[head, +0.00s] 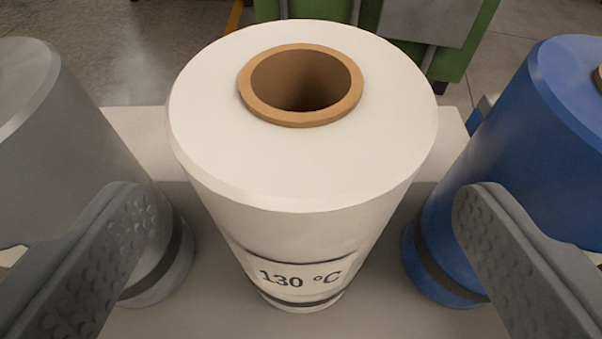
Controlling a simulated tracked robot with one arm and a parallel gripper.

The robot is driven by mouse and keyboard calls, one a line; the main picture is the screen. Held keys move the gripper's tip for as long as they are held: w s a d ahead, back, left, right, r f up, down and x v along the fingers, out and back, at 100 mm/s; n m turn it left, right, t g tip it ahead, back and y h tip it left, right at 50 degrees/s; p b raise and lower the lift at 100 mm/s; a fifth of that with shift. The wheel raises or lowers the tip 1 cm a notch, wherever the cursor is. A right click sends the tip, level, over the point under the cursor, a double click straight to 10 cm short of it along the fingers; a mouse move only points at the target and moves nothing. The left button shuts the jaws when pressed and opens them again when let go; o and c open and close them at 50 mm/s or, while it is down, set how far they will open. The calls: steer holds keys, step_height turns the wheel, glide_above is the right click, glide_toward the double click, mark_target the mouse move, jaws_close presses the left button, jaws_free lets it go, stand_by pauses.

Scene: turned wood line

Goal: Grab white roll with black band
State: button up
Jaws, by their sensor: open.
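The white roll (310,175) stands upright in the middle of the head view. It has a brown cardboard core, a label reading "130 °C" and a black band low on its side. My gripper (302,220) is open, with one dark studded finger to the left of the white roll and the other to the right. The roll stands between and beyond the fingertips, and I see no contact. How far it is from the fingers is hard to tell.
A grey roll (60,130) stands close on the left and a blue roll (510,150) on the right, both with dark bands and partly behind my fingers. All stand on a pale surface (220,318). A green machine or cart (465,45) is behind on the floor.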

steer(key=x, duration=0.4)
steer(key=shift+w+f+b, duration=0.15)
steer(key=shift+w+b, duration=0.15)
steer(key=shift+w, duration=0.1)
steer(key=c, duration=1.2)
